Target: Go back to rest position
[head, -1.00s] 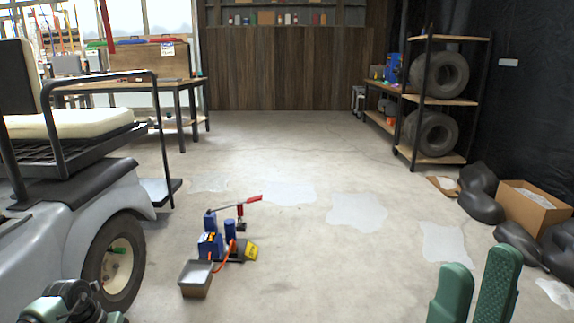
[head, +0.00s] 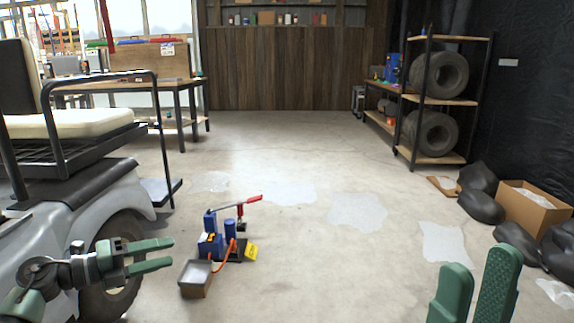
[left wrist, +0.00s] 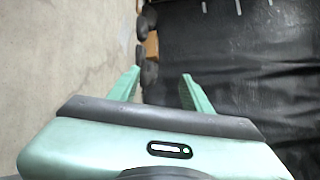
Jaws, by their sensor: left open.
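My left gripper (head: 158,255) is in the lower left of the head view, in front of the cart's wheel. Its two green fingers point right and stand apart, with nothing between them. In the left wrist view its fingers (left wrist: 160,88) are spread, with floor and dark sheeting beyond. My right gripper (head: 474,290) is at the lower right of the head view. Its two green fingers point up with a gap between them, and it holds nothing that I can see.
The grey cart (head: 60,215) with a cream seat stands at the left, close to my left arm. A blue hydraulic pump (head: 212,243) with a metal tray (head: 196,278) sits on the floor ahead. Tyre shelves (head: 434,105) and a cardboard box (head: 532,208) are at right. The middle floor is clear.

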